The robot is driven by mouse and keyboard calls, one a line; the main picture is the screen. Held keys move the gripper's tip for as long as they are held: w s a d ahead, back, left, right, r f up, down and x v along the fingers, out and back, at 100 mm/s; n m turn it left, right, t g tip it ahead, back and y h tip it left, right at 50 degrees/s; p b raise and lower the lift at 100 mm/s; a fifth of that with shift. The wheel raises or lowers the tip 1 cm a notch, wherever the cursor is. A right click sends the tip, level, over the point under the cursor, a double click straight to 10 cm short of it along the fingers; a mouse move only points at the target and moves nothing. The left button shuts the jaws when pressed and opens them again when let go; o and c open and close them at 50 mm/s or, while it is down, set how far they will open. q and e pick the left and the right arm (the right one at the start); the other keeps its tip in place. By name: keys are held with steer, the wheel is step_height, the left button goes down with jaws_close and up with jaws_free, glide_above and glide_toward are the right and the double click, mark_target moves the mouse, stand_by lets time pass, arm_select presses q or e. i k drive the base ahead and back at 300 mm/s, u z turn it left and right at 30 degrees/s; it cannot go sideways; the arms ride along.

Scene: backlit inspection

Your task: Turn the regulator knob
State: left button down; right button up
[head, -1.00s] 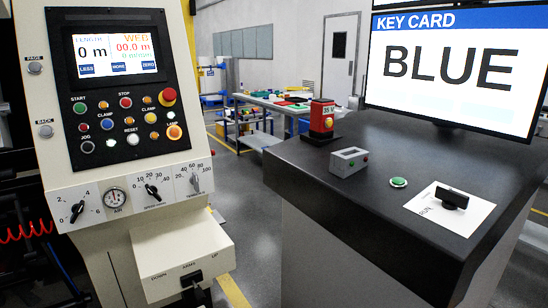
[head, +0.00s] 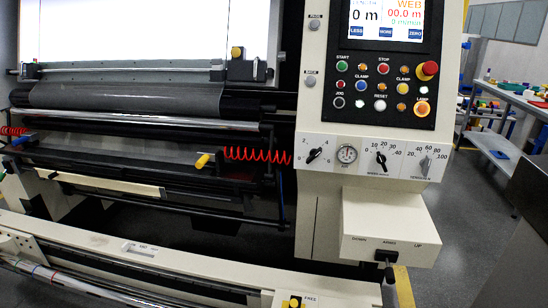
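A black pointer knob (head: 314,155) with a scale marked 2, 4 and 6 sits at the left end of the white strip on the machine's console. A round gauge (head: 347,154) is just right of it; this knob looks like the regulator knob. Its pointer is tilted, toward the upper right or lower left; I cannot tell which end points. Two more knobs are farther right on the strip, a black one (head: 381,158) and a grey one (head: 426,164). Neither of my grippers is in view.
A console panel (head: 383,95) with coloured buttons and a screen (head: 386,22) is above the strip. A box with a lever (head: 388,262) juts out below it. Rollers (head: 130,124), a red coiled hose (head: 256,154) and a yellow-tipped handle (head: 202,161) are at the left.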

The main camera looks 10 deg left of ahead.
mark_target(314, 153)
steer(key=u, duration=1.65)
steer(key=i, duration=0.8)
steer(key=z, duration=3.45)
